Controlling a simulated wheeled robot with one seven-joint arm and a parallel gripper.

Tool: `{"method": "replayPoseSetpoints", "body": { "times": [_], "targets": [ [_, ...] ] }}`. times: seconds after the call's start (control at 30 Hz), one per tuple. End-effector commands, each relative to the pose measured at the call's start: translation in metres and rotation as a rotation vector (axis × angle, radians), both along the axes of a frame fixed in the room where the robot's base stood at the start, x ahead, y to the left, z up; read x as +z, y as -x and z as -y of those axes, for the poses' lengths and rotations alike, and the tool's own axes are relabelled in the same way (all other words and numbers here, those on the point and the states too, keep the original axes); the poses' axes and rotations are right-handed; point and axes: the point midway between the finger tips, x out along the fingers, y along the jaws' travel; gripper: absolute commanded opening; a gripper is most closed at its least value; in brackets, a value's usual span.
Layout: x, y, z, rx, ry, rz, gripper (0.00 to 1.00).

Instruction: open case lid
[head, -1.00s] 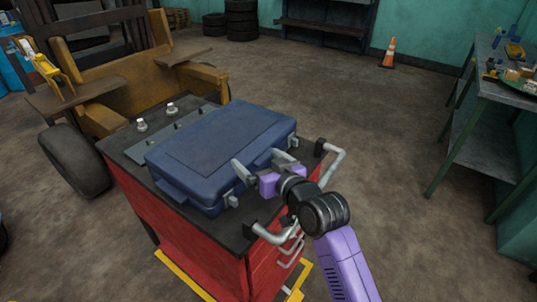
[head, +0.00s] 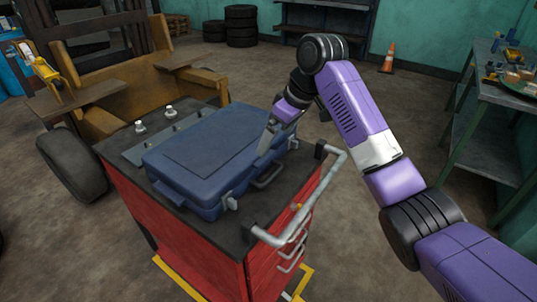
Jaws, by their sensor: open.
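The blue case (head: 205,155) lies flat on top of the red tool cart (head: 190,240), with its lid down. Its carrying handle (head: 268,176) is on the side facing the cart's push bar. One metal latch (head: 231,201) shows near the front corner, sticking out from the case side. The other latch (head: 293,143) shows at the far end of that side, close to my gripper. My gripper (head: 266,147) is open and points down at the lid's right edge, beyond the handle. One finger is clear; the other is mostly hidden. I cannot tell whether it touches the case.
The cart's grey push bar (head: 315,215) runs along its right side, below my arm. Bolts (head: 169,110) stand on the cart top behind the case. A forklift frame (head: 110,90) is at the back left. A green workbench (head: 500,110) stands right. The floor between is clear.

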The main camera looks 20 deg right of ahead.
Motion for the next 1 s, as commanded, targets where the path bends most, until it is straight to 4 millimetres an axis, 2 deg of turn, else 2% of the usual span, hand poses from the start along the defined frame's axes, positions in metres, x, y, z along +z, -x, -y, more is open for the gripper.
{"method": "replayPoseSetpoints", "body": {
  "times": [0.13,0.4,0.6,0.97,1.0],
  "targets": [
    [-0.009,-0.001,-0.001,0.003,0.005,-0.011,1.0],
    [-0.046,-0.014,-0.01,0.002,0.004,-0.011,1.0],
    [-0.066,-0.021,-0.015,0.002,0.004,-0.008,1.0],
    [-0.071,-0.023,-0.016,0.002,0.004,-0.006,1.0],
    [-0.071,-0.023,-0.016,0.002,0.004,-0.006,0.92]
  ]
}}
